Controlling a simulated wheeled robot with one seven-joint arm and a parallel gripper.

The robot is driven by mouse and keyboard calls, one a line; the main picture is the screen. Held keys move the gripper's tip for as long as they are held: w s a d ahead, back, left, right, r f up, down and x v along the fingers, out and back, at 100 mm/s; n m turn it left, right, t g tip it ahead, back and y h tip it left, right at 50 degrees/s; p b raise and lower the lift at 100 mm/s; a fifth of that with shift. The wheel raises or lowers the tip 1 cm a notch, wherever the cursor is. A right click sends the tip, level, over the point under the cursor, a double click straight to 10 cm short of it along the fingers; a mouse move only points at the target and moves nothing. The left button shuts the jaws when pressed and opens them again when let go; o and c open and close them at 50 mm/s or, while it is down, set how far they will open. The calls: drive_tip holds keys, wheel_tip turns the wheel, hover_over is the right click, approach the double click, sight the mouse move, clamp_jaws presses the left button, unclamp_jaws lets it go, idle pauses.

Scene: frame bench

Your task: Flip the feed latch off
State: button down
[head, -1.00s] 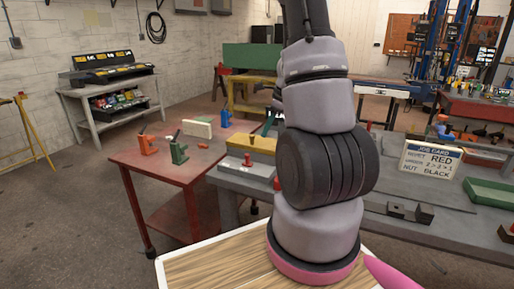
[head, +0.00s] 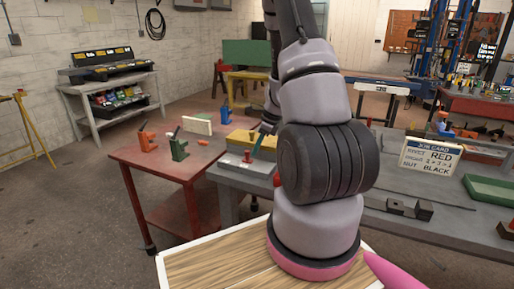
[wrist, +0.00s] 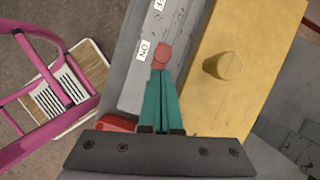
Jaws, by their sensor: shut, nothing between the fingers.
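The feed latch shows in the wrist view as a red knob (wrist: 162,55) on a grey housing (wrist: 133,93). The knob is beside the label "ON" (wrist: 143,50); a second label (wrist: 160,4) is cut off by the top edge. In the head view the red knob (head: 247,157) stands on the grey housing (head: 240,172) at the bench's left end. My gripper (wrist: 160,76) has teal fingers, shut and empty. Their tips are right at the knob's near side; I cannot tell whether they touch. The fingers also show in the head view (head: 257,143), partly behind my arm.
A yellow block (wrist: 245,50) with a rounded peg (wrist: 224,65) stands close along the housing's right side. A red part (wrist: 116,122) lies left of my fingers. A red table (head: 150,160) with clamps is on the left. A job card (head: 430,158) stands on the bench.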

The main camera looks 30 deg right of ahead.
drive_tip(key=w+a, duration=0.1)
drive_tip(key=w, duration=0.1)
drive_tip(key=w+a, duration=0.4)
drive_tip(key=shift+w+a, duration=0.15)
drive_tip(key=shift+w, duration=0.25)
